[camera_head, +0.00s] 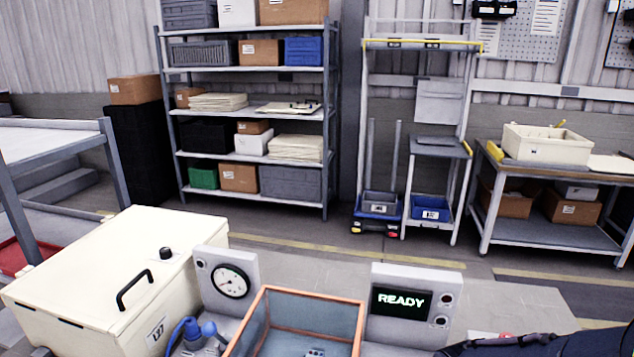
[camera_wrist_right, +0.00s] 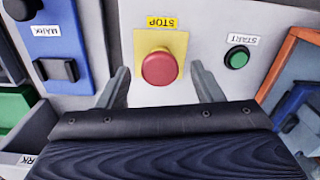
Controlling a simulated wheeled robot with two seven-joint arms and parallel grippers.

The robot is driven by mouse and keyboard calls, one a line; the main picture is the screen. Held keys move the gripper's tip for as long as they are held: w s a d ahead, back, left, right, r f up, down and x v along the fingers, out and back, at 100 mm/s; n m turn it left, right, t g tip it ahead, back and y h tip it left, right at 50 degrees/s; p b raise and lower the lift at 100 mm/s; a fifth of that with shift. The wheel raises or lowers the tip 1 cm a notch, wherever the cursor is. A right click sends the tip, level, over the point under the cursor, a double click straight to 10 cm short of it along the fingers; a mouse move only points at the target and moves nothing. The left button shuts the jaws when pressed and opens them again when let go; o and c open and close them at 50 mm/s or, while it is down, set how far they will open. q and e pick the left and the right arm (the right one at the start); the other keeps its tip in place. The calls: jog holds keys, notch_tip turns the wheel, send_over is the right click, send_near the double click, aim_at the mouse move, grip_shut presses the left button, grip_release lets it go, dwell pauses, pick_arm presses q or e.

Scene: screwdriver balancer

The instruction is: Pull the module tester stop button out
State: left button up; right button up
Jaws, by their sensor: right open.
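The red stop button (camera_wrist_right: 159,68) sits on a yellow plate (camera_wrist_right: 142,44) under an upside-down STOP label in the right wrist view. My right gripper (camera_wrist_right: 160,70) is open, with one finger on each side of the button and visible gaps between fingers and button. I cannot tell how deep the fingertips reach, or clearly whether the button is in or out. A green START button (camera_wrist_right: 238,57) is to the right on the same panel. In the head view the tester display (camera_head: 401,303) reads READY. My left gripper is not in view.
An orange-rimmed tray (camera_head: 308,294) stands left of the display, with a gauge (camera_head: 230,281) and a cream box (camera_head: 110,275) further left. In the wrist view a blue panel (camera_wrist_right: 66,18) is left of the button. Shelves (camera_head: 250,110) stand behind.

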jog(key=shift+r+p, duration=1.55)
jog(key=shift+r, duration=0.55)
jog(key=s+a+r+t+y, duration=0.1)
jog(key=s+r+t+y, duration=0.2)
jog(key=s+r, duration=0.8)
notch_tip(320, 180, up, 2)
jog(key=t, duration=0.2)
jog(key=shift+s+r+m+t+y, duration=0.25)
jog(key=shift+s+m+t+y, duration=0.05)
jog(key=shift+s+y, duration=0.1)
